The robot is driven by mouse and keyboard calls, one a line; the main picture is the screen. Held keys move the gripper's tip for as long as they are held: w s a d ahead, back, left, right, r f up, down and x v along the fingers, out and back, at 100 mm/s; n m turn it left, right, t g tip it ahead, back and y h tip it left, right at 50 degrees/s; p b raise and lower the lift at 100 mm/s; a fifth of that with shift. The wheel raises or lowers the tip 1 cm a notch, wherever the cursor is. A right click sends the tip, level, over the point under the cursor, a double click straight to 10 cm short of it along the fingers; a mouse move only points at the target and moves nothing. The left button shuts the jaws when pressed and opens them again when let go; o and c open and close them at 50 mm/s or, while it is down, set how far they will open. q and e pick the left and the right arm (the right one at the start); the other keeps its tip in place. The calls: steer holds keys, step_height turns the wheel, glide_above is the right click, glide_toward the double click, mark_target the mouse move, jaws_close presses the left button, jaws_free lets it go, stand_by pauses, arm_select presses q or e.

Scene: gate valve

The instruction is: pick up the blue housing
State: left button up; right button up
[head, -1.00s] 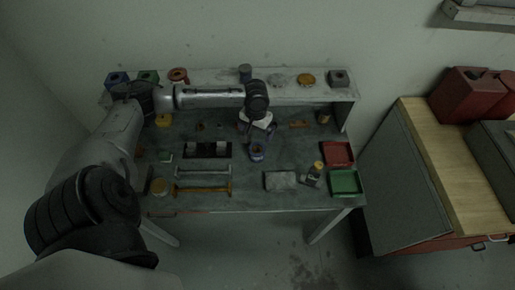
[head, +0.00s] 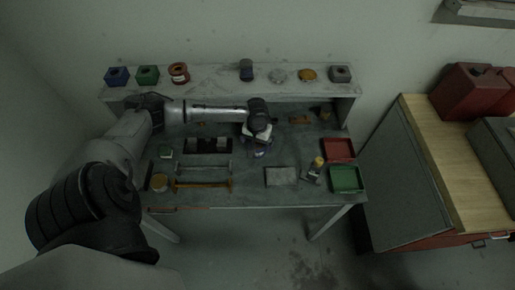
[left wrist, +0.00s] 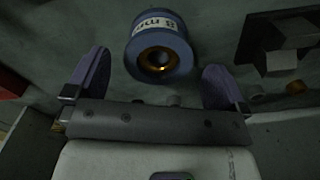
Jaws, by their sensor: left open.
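The blue housing (left wrist: 160,38) is a round blue piece with a lettered label band and a bronze-lined bore. It stands on the workbench, and in the head view only a small part of it (head: 260,154) shows under my left gripper (head: 257,138). In the left wrist view my left gripper (left wrist: 155,82) is open. Its two purple-grey fingers are spread, with the housing between and slightly beyond their tips, apart from both. My right gripper is not in view.
A blue block (head: 117,76), a green block (head: 147,75), a red spool (head: 179,72) and a grey block (head: 340,74) stand on the rear shelf. A red tray (head: 338,149) and green tray (head: 346,179) sit at the right. A grey slab (head: 281,176) lies in front.

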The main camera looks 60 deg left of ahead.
mark_target(258, 145)
arm_select(q)
steer(key=shift+w+f, duration=0.1)
steer(key=shift+f, duration=2.25)
steer(key=shift+r, duration=0.1)
steer(key=c, duration=1.7)
